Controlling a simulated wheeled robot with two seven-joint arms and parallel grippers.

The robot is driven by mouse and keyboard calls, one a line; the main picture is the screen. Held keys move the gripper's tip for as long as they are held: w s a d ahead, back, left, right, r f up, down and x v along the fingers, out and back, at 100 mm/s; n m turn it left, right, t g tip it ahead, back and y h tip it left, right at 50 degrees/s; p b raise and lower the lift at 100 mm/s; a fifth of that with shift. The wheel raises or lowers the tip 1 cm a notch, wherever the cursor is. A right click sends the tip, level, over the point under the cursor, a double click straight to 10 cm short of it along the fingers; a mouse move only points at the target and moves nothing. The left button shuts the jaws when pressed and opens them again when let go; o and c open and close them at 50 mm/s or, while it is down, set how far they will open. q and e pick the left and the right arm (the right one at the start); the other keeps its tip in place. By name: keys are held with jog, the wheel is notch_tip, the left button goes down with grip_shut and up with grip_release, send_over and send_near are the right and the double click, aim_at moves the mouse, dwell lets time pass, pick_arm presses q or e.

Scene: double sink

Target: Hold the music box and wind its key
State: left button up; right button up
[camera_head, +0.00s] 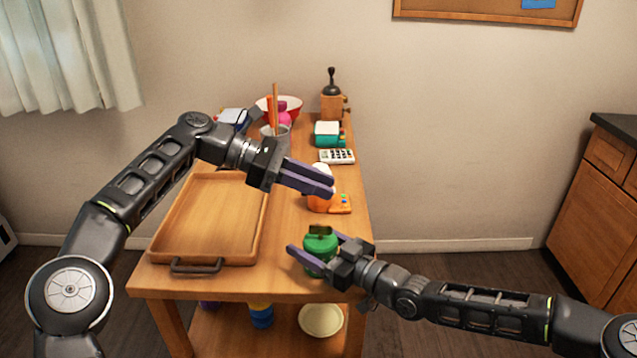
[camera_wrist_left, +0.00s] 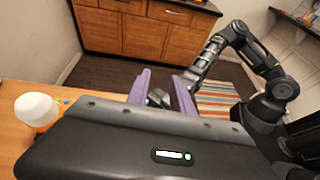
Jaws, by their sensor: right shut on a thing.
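A green rounded object with a small dark key-like piece on top, which looks like the music box (camera_head: 321,247), stands upright at the front right of the table. My right gripper (camera_head: 318,246) is shut around it, with one finger on each side. My left gripper (camera_head: 331,187) is above the table, behind and higher than the green object, and points right. Its two fingers are apart with nothing held between them. In the left wrist view, the left fingers (camera_wrist_left: 161,78) show a gap, with part of my right arm beyond; the green object is hidden there.
A wooden tray (camera_head: 161,253) fills the table's left side. A calculator (camera_head: 337,156), teal box (camera_head: 327,141), grinder (camera_head: 332,103) and cup (camera_head: 277,138) with sticks stand farther back.

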pick_arm(q)
jog(key=shift+o, duration=0.3)
jog(key=shift+o, duration=0.7)
jog(key=shift+d, duration=0.1)
jog(key=shift+o, duration=0.7)
jog(key=shift+s+d+f, duration=0.15)
jog(key=shift+d+f, duration=0.05)
jog(key=shift+d, duration=0.05)
jog(key=o, duration=0.5)
jog(key=s+d+f+m+y, duration=0.3)
jog(key=d+m+y, duration=0.1)
jog(key=m+y, duration=0.1)
jog(key=shift+d+f+m+y, duration=0.3)
jog(key=shift+d+f+m, duration=0.1)
jog(key=shift+m, duration=0.4)
jog(key=m+t+y, duration=0.6)
jog(key=m+y, duration=0.2)
jog(key=m, duration=0.3)
send_near(321, 226)
notch_tip(321, 226, up, 3)
jog(key=shift+s+a, duration=0.3)
jog(key=shift+s, duration=0.05)
jog(key=shift+f+g, duration=0.15)
jog(key=shift+g, duration=0.15)
jog(key=x, duration=1.1)
jog(key=shift+w+d+f, duration=0.25)
jog(key=shift+f, duration=0.05)
